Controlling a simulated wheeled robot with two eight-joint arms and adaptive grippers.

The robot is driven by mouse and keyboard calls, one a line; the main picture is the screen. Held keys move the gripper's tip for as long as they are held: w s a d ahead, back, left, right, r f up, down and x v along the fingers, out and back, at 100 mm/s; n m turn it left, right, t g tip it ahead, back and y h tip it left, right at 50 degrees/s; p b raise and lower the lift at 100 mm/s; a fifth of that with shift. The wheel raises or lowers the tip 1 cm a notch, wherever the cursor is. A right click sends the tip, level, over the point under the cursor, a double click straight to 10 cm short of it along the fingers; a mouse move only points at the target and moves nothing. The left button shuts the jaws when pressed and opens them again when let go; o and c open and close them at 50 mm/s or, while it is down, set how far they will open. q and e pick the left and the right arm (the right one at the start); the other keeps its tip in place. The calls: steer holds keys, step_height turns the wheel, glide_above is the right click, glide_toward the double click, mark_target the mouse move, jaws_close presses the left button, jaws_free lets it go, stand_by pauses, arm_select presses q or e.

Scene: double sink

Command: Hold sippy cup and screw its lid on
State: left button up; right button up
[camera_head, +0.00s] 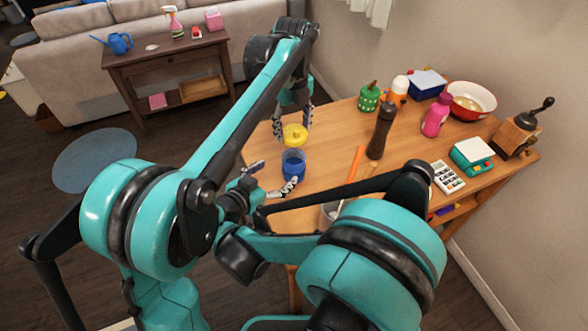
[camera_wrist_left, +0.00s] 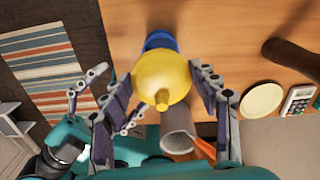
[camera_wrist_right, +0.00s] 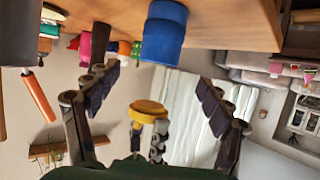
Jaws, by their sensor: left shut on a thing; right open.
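A yellow lid (camera_head: 295,133) with a spout is gripped between the fingers of my left gripper (camera_head: 293,128). In the left wrist view the lid (camera_wrist_left: 162,82) fills the space between the fingers. A blue cup (camera_head: 293,165) stands upright on the table under the lid, with a gap between them. The lid hides most of the cup (camera_wrist_left: 160,40) in the left wrist view. My right gripper (camera_head: 270,178) is open and empty, low beside the cup. The right wrist view, upside down, shows the cup (camera_wrist_right: 163,35) ahead of its fingers and the lid (camera_wrist_right: 149,107) apart from it.
A dark pepper mill (camera_head: 381,130) and an orange utensil (camera_head: 355,163) in a pot are right of the cup. A calculator (camera_head: 448,177), pink bottle (camera_head: 436,115), bowl (camera_head: 471,100) and coffee grinder (camera_head: 520,130) stand farther right. The table's left edge is close to the cup.

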mark_target(299, 156)
steer(key=x, duration=1)
steer(key=shift+w+d+f, duration=0.1)
steer(key=shift+w+d, duration=0.05)
steer(key=shift+w, duration=0.1)
steer(key=c, duration=1.8)
arm_select(q)
steer(key=shift+f, duration=2.5)
steer(key=shift+f, duration=0.9)
steer(key=shift+f, duration=0.6)
arm_select(e)
steer(key=shift+s, duration=0.1)
arm_select(q)
steer(key=shift+f, duration=0.2)
steer(key=shift+c, duration=1.2)
steer(key=shift+o, duration=0.2)
steer(key=shift+d, duration=0.1)
